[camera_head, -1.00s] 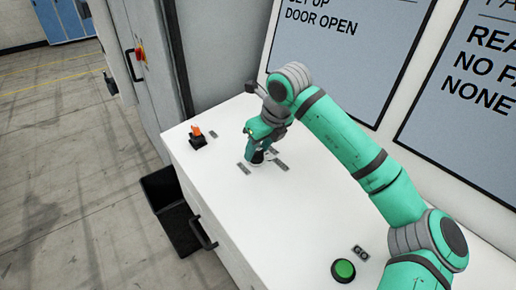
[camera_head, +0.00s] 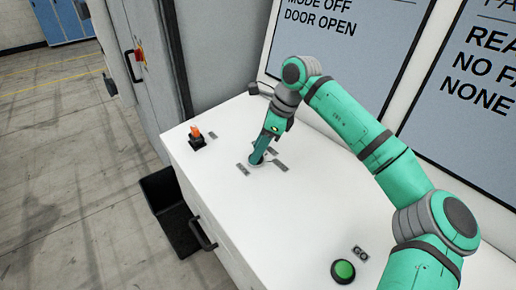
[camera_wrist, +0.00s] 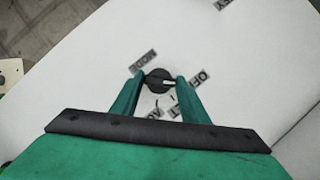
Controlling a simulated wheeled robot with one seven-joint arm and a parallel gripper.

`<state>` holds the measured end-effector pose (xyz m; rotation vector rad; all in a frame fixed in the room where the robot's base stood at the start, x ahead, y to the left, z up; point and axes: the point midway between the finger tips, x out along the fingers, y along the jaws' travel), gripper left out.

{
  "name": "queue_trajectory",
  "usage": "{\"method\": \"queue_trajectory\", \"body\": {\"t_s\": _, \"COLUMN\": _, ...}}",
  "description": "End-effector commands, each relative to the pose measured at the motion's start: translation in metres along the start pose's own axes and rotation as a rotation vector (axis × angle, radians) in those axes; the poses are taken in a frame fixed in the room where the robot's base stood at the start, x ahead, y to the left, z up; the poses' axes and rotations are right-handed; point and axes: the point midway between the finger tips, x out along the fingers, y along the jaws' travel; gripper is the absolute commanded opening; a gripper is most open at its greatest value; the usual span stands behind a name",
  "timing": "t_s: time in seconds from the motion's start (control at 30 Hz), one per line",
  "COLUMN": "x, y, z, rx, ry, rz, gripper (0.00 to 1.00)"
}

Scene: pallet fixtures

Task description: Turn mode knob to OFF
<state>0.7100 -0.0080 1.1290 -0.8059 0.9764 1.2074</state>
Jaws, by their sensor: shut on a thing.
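The mode knob (camera_wrist: 158,80) is a round black dial on the white console top. In the wrist view its white pointer mark lies toward the right, facing the label OFF (camera_wrist: 202,86). A label MODE (camera_wrist: 142,60) is beside it, and other labels below are partly hidden. My gripper (camera_wrist: 156,84) is shut on the knob, one finger on each side of it. In the head view my gripper (camera_head: 257,160) stands over the knob and hides it. The left screen (camera_head: 330,45) reads MODE OFF and DOOR OPEN.
An orange-topped switch (camera_head: 196,137) stands on the console (camera_head: 215,175) to the left of my gripper. A green button (camera_head: 344,270) is near the front, beside a GO label. A dark bin (camera_head: 170,210) stands on the floor by the console.

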Motion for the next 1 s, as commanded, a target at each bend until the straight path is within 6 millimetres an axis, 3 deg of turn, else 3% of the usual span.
{"method": "queue_trajectory", "body": {"t_s": 0.6, "x": -0.0007, "y": -0.0009, "z": 0.0001, "rx": -0.045, "ry": 0.001, "rz": 0.016, "gripper": 0.18}}
{"method": "queue_trajectory", "body": {"t_s": 0.63, "x": -0.0007, "y": -0.001, "z": 0.0002, "rx": -0.045, "ry": 0.001, "rz": 0.016, "gripper": 0.43}}
{"method": "queue_trajectory", "body": {"t_s": 0.7, "x": -0.0007, "y": -0.0009, "z": 0.0002, "rx": -0.045, "ry": 0.001, "rz": 0.016, "gripper": 0.59}}
{"method": "queue_trajectory", "body": {"t_s": 1.0, "x": -0.0007, "y": -0.0006, "z": 0.0003, "rx": -0.045, "ry": 0.001, "rz": 0.018, "gripper": 0.59}}
